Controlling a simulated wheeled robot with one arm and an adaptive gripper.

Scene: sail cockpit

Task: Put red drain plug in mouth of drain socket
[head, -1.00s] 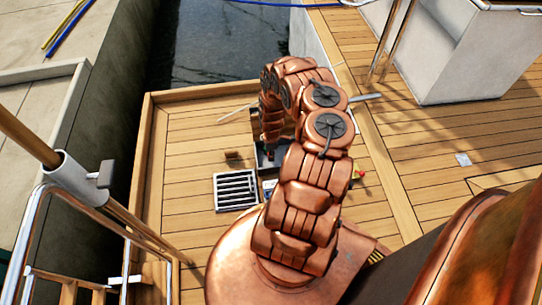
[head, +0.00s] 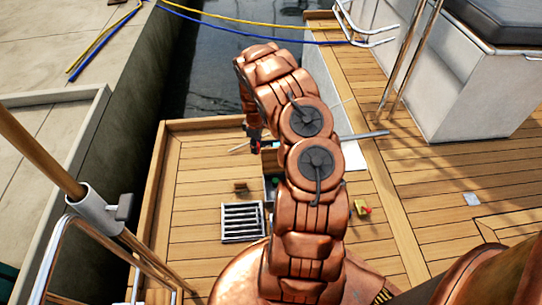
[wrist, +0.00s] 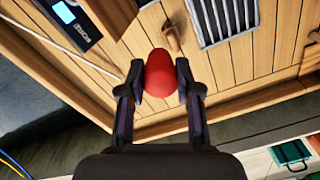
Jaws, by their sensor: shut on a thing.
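The red drain plug (wrist: 160,72) is a rounded red piece held between the two dark fingertips of my gripper (wrist: 160,78) in the wrist view. The fingers are shut on its sides, and it is above the wooden deck. In the head view, my gripper (head: 255,146) hangs at the far end of my arm, with a small bit of red at its tip. A small brown piece (head: 240,187) stands on the deck by the grate; it also shows in the wrist view (wrist: 172,36). I cannot tell whether it is the drain socket, and no socket mouth is clear.
A slatted metal grate (head: 243,221) lies on the deck. A dark tray (head: 269,190) with green bits is partly hidden by my arm. A yellow and red item (head: 362,210) lies right of my arm. A wooden rim (head: 215,123) borders the deck. The left deck is mostly clear.

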